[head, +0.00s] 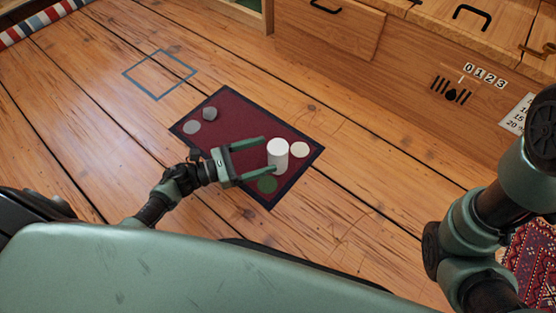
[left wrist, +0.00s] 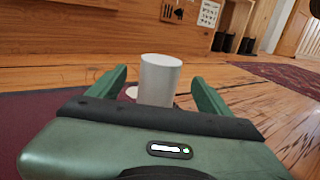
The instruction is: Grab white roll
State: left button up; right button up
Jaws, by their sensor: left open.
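The white roll (head: 278,153) stands upright on the right part of a dark red mat (head: 235,133) with a dark border. My left gripper (head: 268,156) is open, with its two green fingers reaching toward the roll from the left. In the left wrist view the roll (left wrist: 160,80) stands between and a little beyond the open fingers (left wrist: 155,92); I cannot tell whether either finger touches it. The roll's lower part is hidden there by the gripper body. My right arm (head: 485,220) shows at the right, but its gripper is out of view.
A flat white disc (head: 299,149) lies just right of the roll, and a green disc (head: 267,184) lies in front. Two grey pieces (head: 209,113) sit at the mat's far left. A blue square outline (head: 159,74) marks bare floor. Wooden drawers (head: 400,70) stand behind.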

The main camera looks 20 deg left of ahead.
aim_at(279, 149)
pick_arm(q)
jog(key=b+x, duration=0.2)
jog(key=x, duration=0.2)
jog(key=shift+w+d+r+b, duration=0.15)
jog(key=shift+w+d+b, duration=0.15)
jog(key=shift+b, duration=0.1)
jog(key=shift+w+d+r, duration=0.1)
jog(key=shift+w+d, duration=0.05)
jog(key=shift+d, duration=0.1)
jog(key=shift+c, duration=0.3)
jog(key=c, duration=1.5)
